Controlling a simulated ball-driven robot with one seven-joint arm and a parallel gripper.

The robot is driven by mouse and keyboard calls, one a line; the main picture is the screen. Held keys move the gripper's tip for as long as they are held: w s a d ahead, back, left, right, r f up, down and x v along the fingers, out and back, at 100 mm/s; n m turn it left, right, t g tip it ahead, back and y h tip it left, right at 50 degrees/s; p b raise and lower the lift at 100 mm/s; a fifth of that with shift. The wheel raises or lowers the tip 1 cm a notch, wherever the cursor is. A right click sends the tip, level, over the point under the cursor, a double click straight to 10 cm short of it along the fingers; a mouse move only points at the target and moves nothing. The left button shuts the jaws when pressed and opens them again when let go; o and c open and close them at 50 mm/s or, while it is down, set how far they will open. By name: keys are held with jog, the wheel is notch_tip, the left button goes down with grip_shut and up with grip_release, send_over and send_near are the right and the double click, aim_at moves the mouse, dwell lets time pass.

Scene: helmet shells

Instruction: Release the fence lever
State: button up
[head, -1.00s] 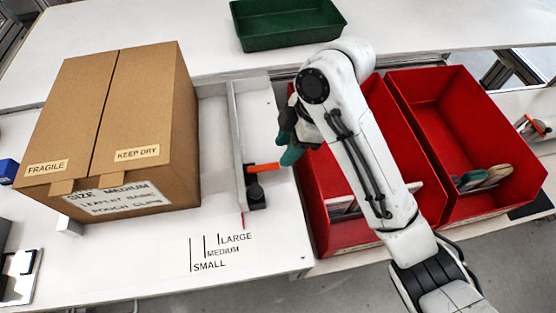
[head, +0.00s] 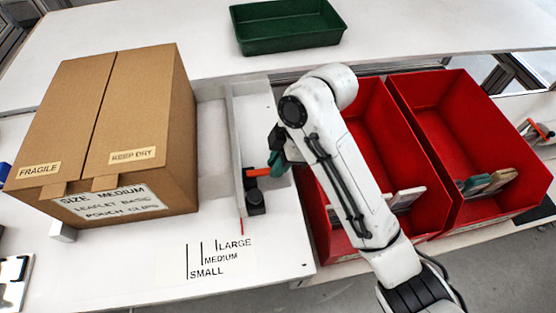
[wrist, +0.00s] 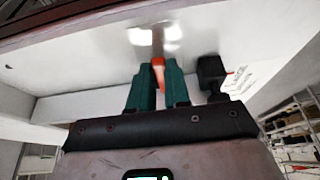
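The orange fence lever (head: 258,172) sticks out sideways from a black clamp block (head: 255,202) beside the upright grey fence (head: 235,150). My gripper (head: 275,165) is at the lever's free right end, with its teal fingers partly hidden by my arm. In the wrist view my gripper (wrist: 160,68) has its two fingers close together, one on each side of the lever (wrist: 158,76). The lever fills the narrow gap, so the fingers look shut on it. The black clamp block (wrist: 211,74) shows just right of the fingers.
A large cardboard box (head: 115,130) stands left of the fence, with a gap between. A size scale (head: 215,257) is marked in front. A red bin (head: 375,130) and another red bin (head: 450,120) with pads lie right. A green tray (head: 287,27) sits behind.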

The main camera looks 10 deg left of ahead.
aim_at(253, 172)
grip_shut()
jog(key=shift+r, duration=0.1)
jog(key=r+h+p, duration=0.1)
jog(key=p, duration=0.1)
jog(key=a+r+h+p, duration=0.1)
jog(key=p, duration=0.2)
jog(key=shift+s+t, duration=0.15)
jog(key=shift+t, duration=0.15)
jog(key=h+p, duration=0.1)
jog(key=p, duration=0.1)
jog(key=a+r+h+p, duration=0.1)
jog(key=h+p, duration=0.1)
jog(key=shift+s+r+t+p, duration=0.15)
jog(key=shift+t+p, duration=0.15)
jog(key=shift+t, duration=0.1)
jog(key=h+p, duration=0.1)
jog(key=a+h+p, duration=0.1)
jog(key=t+h+p, duration=0.1)
jog(key=p, duration=0.1)
jog(key=shift+s+a+r, duration=0.25)
jog(key=shift+a+r, duration=0.1)
jog(key=shift+s+a+t+h+p, duration=0.1)
jog(key=shift+a+t+h+p, duration=0.1)
jog(key=shift+a+h+p, duration=0.4)
jog(key=shift+s+a+t+h+p, duration=0.1)
jog(key=shift+t+h+p, duration=0.2)
jog(key=shift+h, duration=0.6)
